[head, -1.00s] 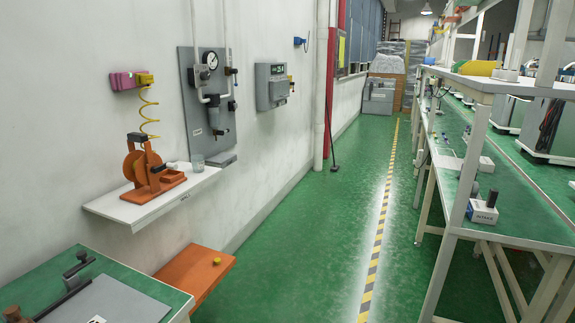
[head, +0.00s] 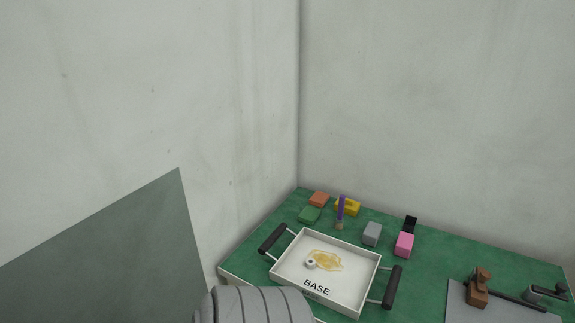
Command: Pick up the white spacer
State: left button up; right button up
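A small whitish ring with a dark centre (head: 310,264), which looks like the white spacer, lies inside a white tray (head: 287,285) marked BASE, at the left edge of a yellowish stain (head: 328,261). The tray has dark handles on its left and right sides and sits on a green-topped table (head: 430,260) in the corner. Neither of my grippers shows in the head view.
Behind the tray stand orange, green, yellow, grey (head: 372,233) and pink (head: 404,245) blocks, a purple-handled brush (head: 340,212) and a black piece (head: 410,224). A grey plate (head: 465,310) with a brown-handled tool lies right. A grey-green panel (head: 110,250) fills the lower left.

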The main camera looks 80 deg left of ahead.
aim_at(310, 264)
jog(key=u, duration=1.8)
jog(key=k, duration=1.15)
jog(key=z, duration=1.45)
jog(key=i, duration=1.5)
jog(key=u, duration=1.1)
jog(key=i, duration=0.6)
jog(key=u, duration=0.65)
